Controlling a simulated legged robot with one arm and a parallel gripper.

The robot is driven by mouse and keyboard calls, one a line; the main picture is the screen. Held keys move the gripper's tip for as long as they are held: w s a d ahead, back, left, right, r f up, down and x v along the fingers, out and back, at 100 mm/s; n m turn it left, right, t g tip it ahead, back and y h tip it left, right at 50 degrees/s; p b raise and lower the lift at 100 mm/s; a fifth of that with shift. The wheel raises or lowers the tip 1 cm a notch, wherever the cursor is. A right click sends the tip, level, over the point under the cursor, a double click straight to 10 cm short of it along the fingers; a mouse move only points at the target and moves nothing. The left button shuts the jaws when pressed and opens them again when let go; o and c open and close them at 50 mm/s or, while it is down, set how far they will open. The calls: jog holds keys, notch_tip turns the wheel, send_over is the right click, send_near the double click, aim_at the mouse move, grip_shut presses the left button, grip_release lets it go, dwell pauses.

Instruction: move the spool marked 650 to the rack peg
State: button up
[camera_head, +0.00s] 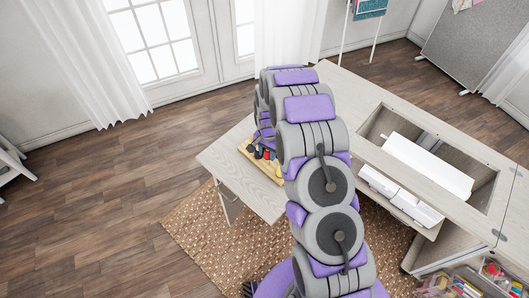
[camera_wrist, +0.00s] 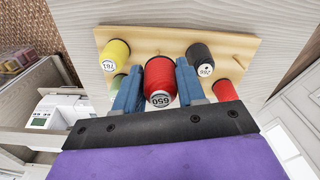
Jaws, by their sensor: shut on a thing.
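The red spool marked 650 (camera_wrist: 160,82) shows in the wrist view with its white label towards the camera, the number upside down. My gripper (camera_wrist: 159,72) has one blue finger on each side of it and is shut on it. Behind it is the pale wooden rack (camera_wrist: 143,40); a bare peg (camera_wrist: 240,60) stands at its right. I cannot tell whether the spool still touches the rack. In the head view the rack (camera_head: 262,164) lies on the table's left leaf; my arm hides my gripper and the held spool there.
On the rack are a yellow spool (camera_wrist: 115,54) at left, a black spool (camera_wrist: 200,58) right of my gripper, another red spool (camera_wrist: 225,90) and a partly hidden green one (camera_wrist: 118,82). A white sewing machine (camera_wrist: 62,112) is at left. The cabinet has an open well (camera_head: 375,128).

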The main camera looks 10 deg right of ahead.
jog(key=shift+d, duration=1.15)
jog(key=shift+a, duration=0.9)
jog(key=shift+a, duration=0.65)
jog(key=shift+d, duration=1.1)
jog(key=shift+a+p, duration=0.3)
jog(key=shift+a, duration=0.25)
jog(key=shift+d, duration=0.35)
jog(key=shift+a+f, duration=0.1)
jog(key=shift+f, duration=0.25)
jog(key=shift+a+f, duration=0.15)
jog(key=shift+f, duration=0.2)
